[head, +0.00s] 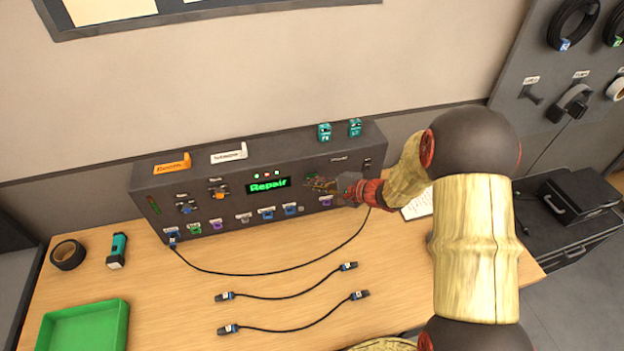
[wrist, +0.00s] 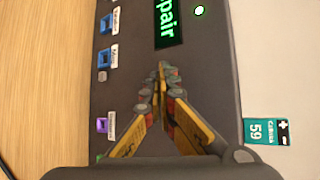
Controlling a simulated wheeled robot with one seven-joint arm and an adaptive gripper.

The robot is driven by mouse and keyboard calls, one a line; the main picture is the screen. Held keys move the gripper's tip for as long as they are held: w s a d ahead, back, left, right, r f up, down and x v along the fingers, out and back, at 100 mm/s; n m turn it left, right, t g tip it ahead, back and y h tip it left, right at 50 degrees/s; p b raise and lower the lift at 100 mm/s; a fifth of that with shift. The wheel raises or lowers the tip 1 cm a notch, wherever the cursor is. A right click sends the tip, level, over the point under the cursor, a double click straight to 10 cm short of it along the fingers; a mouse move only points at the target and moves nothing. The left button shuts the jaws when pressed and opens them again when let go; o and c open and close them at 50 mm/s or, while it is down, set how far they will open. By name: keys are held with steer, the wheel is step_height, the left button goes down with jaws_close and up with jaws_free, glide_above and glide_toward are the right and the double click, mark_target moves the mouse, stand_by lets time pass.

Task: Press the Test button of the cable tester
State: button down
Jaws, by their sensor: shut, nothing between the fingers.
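The cable tester (head: 225,219) is a long dark grey box at the back of the table, with a lit green display (head: 268,186) reading "Repair". The display also shows in the wrist view (wrist: 169,20), beside a lit green lamp (wrist: 199,10). My gripper (head: 309,184) is at the front panel, right of the display. In the wrist view my gripper (wrist: 161,72) has its fingertips together over the dark panel, with nothing between them. I cannot tell whether the tips touch the panel. No readable Test button label shows; the fingers hide part of the panel there.
A black cable (head: 270,273) runs from the tester's left socket across the table. Two loose cables (head: 290,297) (head: 290,330) lie in front. A green tray (head: 85,333), a torch (head: 117,250) and a tape roll (head: 67,254) are at left. Teal boxes (head: 324,132) stand on top of the tester.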

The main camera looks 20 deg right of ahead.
steer(key=shift+s, duration=0.15)
steer(key=shift+s+b, duration=0.4)
steer(key=shift+s, duration=0.2)
steer(key=shift+s+b, duration=0.7)
steer(key=shift+s, duration=1.8)
